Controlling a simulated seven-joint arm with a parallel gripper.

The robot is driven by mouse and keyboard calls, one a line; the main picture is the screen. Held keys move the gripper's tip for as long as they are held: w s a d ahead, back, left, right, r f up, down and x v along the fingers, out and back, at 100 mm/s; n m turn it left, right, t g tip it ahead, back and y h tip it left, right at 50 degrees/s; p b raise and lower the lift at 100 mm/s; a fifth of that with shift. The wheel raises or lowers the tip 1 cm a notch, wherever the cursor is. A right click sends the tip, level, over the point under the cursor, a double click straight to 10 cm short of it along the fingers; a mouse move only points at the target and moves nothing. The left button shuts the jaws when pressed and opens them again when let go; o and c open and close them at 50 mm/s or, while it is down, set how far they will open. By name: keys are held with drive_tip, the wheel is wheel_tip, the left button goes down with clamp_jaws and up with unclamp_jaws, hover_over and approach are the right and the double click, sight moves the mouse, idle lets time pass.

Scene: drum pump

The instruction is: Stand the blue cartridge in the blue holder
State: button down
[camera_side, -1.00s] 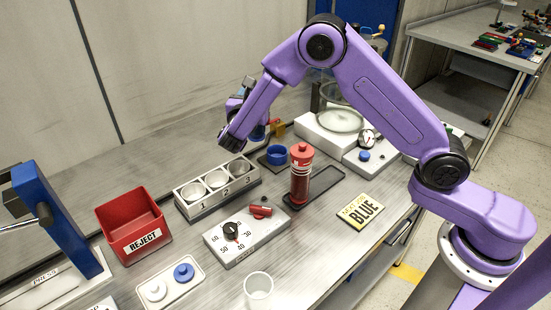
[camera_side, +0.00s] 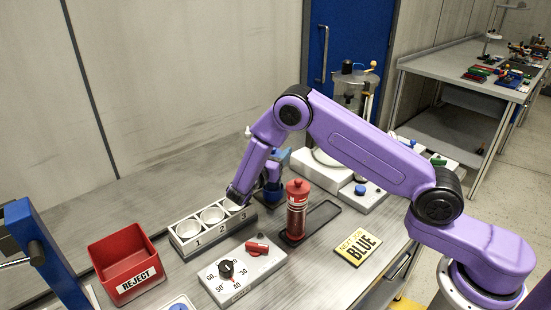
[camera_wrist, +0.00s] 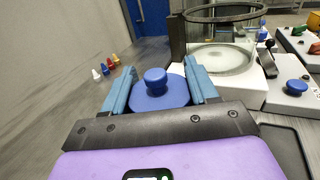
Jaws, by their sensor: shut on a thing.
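The blue cartridge (camera_wrist: 160,96) shows from above in the wrist view, a round blue top with a knob. My gripper (camera_wrist: 162,88) is shut on it, one light-blue finger on each side.
The red cartridge (camera_side: 297,212) stands upright at the left end of a dark tray (camera_side: 322,214). A numbered cup block (camera_side: 205,229), a dial box (camera_side: 240,275) and a red reject bin (camera_side: 125,262) are nearby.

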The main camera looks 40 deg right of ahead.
drive_tip(key=shift+f, duration=1.05)
drive_tip(key=shift+c, duration=1.6)
unclamp_jaws()
drive_tip(key=shift+r, duration=0.2)
drive_tip(key=v, duration=1.2)
